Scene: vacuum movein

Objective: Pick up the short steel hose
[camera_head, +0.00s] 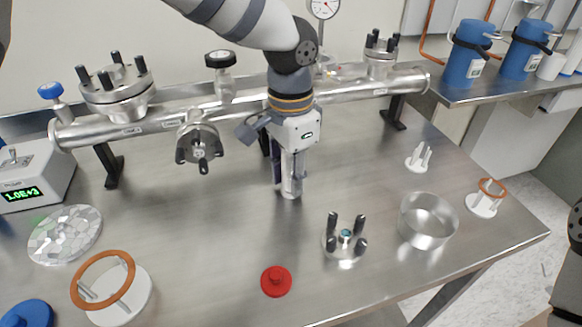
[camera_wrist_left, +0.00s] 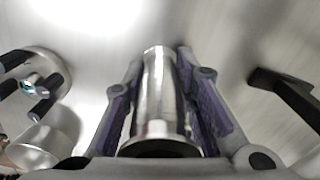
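The short steel hose (camera_head: 291,187) is a shiny metal tube, upright over the table behind the red disc. My left gripper (camera_head: 289,172) comes down on it from above. In the left wrist view the hose (camera_wrist_left: 161,95) lies lengthwise between the two purple-padded fingers, which press close along both sides; the gripper looks shut on it. The hose's lower end is at or very near the tabletop; I cannot tell whether it touches. My right gripper is not in view.
A long steel pipe assembly (camera_head: 160,122) runs behind the gripper. On the steel table (camera_head: 215,235) are a red disc (camera_head: 276,281), a bolted flange (camera_head: 345,245), a metal bowl (camera_head: 428,222), white stands and an orange ring (camera_head: 103,280). A gauge box (camera_head: 35,178) stands at left.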

